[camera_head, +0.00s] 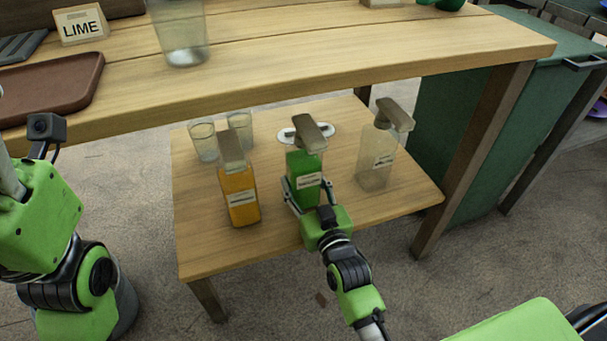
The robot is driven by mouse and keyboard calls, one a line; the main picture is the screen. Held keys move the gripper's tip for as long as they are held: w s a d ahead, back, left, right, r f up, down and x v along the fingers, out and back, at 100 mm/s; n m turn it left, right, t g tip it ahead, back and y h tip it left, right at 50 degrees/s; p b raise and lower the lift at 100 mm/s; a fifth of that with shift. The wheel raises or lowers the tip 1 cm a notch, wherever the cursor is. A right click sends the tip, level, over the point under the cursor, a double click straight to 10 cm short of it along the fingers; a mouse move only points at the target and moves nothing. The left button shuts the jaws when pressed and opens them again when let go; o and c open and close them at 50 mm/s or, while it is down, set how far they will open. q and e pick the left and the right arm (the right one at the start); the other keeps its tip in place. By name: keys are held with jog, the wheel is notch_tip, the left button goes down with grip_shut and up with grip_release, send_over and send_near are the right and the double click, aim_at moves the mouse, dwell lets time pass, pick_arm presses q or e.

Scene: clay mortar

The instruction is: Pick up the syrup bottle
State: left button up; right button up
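Three pump bottles stand on the lower wooden table: an orange syrup bottle (240,200), a green syrup bottle (304,166) and a nearly clear one (376,160). Each has a label too small to read. My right gripper (307,193) is low at the front of the green bottle, with one finger along each side of it. I cannot tell whether the fingers press on it. The green bottle looks upright, and its base is hidden by the gripper. My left arm shows at the left edge, but its fingertips are out of view.
Two empty glasses (203,141) stand behind the orange bottle. A white oval piece (318,132) lies behind the green one. The higher wooden table (330,55) overhangs the back, with a brown tray (52,90), a LIME sign (81,25) and a glass (181,30).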

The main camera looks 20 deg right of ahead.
jog(key=c, duration=0.6)
jog(key=shift+r, duration=0.2)
jog(key=c, duration=0.3)
